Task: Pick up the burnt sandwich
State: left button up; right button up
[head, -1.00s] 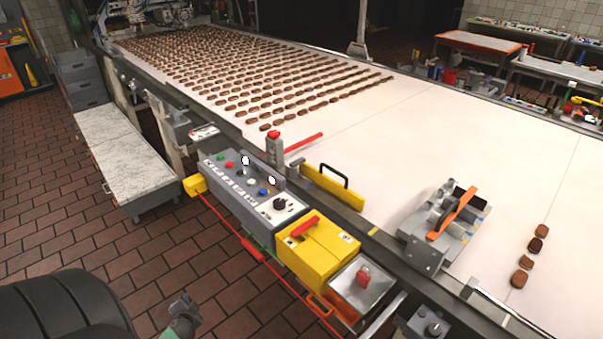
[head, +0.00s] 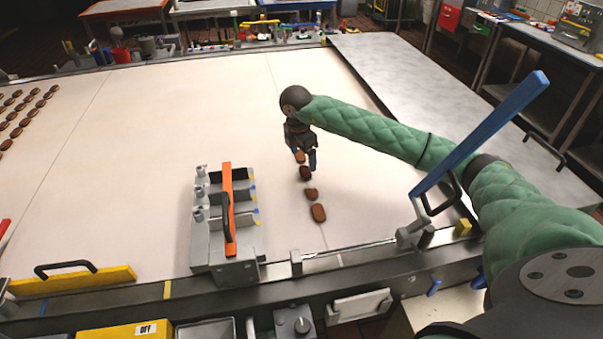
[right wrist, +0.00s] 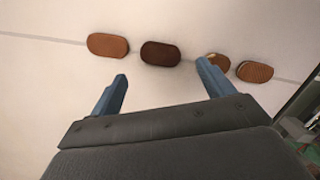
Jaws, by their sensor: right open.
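The burnt sandwich (head: 305,173) is the darkest brown one in a short line of sandwiches on the pale belt. In the right wrist view the burnt sandwich (right wrist: 160,53) lies just beyond the fingertips, about centred between them. My right gripper (head: 303,156) is open and empty, above the far end of the line. In the right wrist view, my right gripper (right wrist: 162,72) has its two blue fingers spread wide. I cannot tell its exact height above the belt. My left gripper is not in view.
Lighter sandwiches lie close by: one at the far end (head: 300,157) and two nearer (head: 311,194) (head: 318,212). The right finger partly covers one (right wrist: 218,62) in the wrist view. A grey fixture with an orange bar (head: 228,210) stands left; a blue bar (head: 480,135) rises at right.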

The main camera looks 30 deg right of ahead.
aim_at(305, 171)
jog(key=f, duration=0.3)
jog(key=f+b, duration=0.1)
jog(key=shift+w+d+f, duration=0.1)
jog(key=shift+d+f, duration=0.15)
jog(key=shift+f, duration=0.05)
jog(key=shift+d+f, duration=0.15)
jog(key=shift+f, duration=0.3)
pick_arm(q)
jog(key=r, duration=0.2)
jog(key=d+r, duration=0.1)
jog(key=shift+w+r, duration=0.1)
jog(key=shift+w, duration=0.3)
pick_arm(e)
jog(key=shift+c, duration=0.4)
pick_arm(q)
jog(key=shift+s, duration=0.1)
pick_arm(e)
jog(key=c, duration=1)
